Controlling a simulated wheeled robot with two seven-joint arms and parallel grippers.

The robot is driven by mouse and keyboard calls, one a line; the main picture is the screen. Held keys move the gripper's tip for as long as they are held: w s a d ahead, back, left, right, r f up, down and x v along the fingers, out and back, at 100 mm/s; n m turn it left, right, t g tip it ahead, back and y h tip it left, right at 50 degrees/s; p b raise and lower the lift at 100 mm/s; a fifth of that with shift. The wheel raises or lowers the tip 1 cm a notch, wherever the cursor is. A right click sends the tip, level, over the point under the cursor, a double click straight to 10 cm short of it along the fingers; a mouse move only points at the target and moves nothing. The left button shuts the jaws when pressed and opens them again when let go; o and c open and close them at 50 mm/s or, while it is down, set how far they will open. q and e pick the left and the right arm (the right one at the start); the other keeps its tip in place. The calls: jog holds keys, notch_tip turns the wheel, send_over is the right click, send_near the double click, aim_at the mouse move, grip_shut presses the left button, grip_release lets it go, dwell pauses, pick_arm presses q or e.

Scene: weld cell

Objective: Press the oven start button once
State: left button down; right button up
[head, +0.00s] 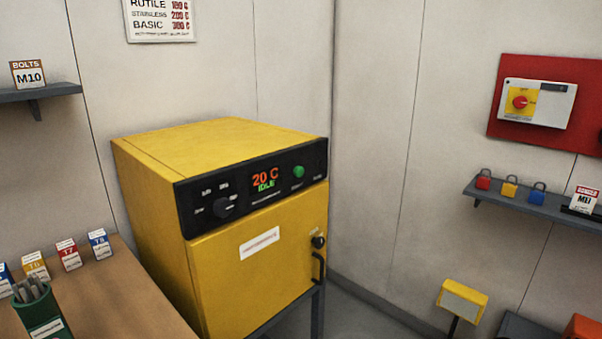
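The yellow oven (165,220) stands in the corner on a dark stand, its door shut. Its black control panel (195,221) runs along the top of the front. The display (265,178) reads "20 C" in orange and "IDLE" in green. A round green button (299,171) sits to the right of the display, with small unreadable lettering below it. A black dial (222,207) is at the panel's left. The door has a black knob (318,241) and a handle (319,268) on its right edge. Neither of my grippers is in the head view.
A wooden bench (135,295) at lower left holds small labelled boxes and a green cup (44,312) of rods. A shelf (540,209) with padlocks and a red switch board (590,90) are on the right wall. The space before the oven panel is clear.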

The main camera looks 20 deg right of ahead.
grip_shut()
dwell(1.4)
